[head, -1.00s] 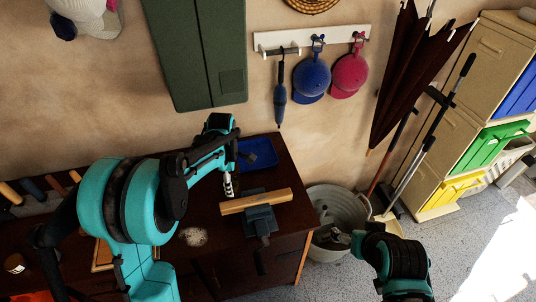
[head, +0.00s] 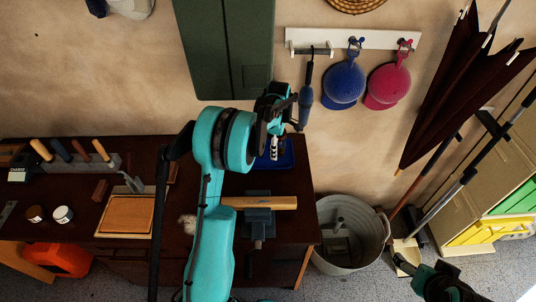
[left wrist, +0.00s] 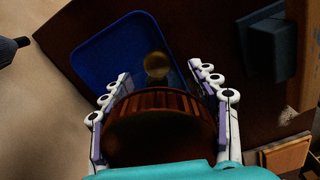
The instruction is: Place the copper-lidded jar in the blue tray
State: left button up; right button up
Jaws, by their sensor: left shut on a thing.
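My left gripper (left wrist: 160,105) is shut on the copper-lidded jar (left wrist: 160,100), whose ridged, reddish-brown lid edge shows between the fingers in the left wrist view. The rest of the jar is dark there, and I cannot make it out in the head view. The blue tray (left wrist: 98,62) lies beyond and below the fingers; it also shows in the head view (head: 287,160), partly hidden by my left gripper (head: 274,148). A small brassy round thing (left wrist: 157,66) shows in front of the tray. My right gripper (head: 403,264) is low at the right, away from the bench.
A vise (head: 258,222) holding a wooden bar (head: 278,202) stands just in front of the tray. Two small jars (head: 48,214) and a wooden board (head: 127,214) are at the left of the bench. A metal tub (head: 373,232) stands on the floor to the right.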

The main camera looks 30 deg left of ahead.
pick_arm(q)
jog(key=a+f, duration=0.1)
jog(key=a, duration=0.1)
jog(key=w+a+f+b, duration=0.1)
jog(key=a, duration=0.1)
jog(key=a+f, duration=0.1)
jog(key=shift+w+a+f, duration=0.2)
jog(key=shift+a+f, duration=0.2)
notch_tip(320, 180, down, 3)
jog(key=shift+f+b, duration=0.15)
jog(key=shift+b, duration=0.75)
jog(key=shift+f, duration=0.3)
jog(key=shift+f, duration=0.1)
jog(key=o, duration=1.6)
jog(key=shift+c, duration=0.2)
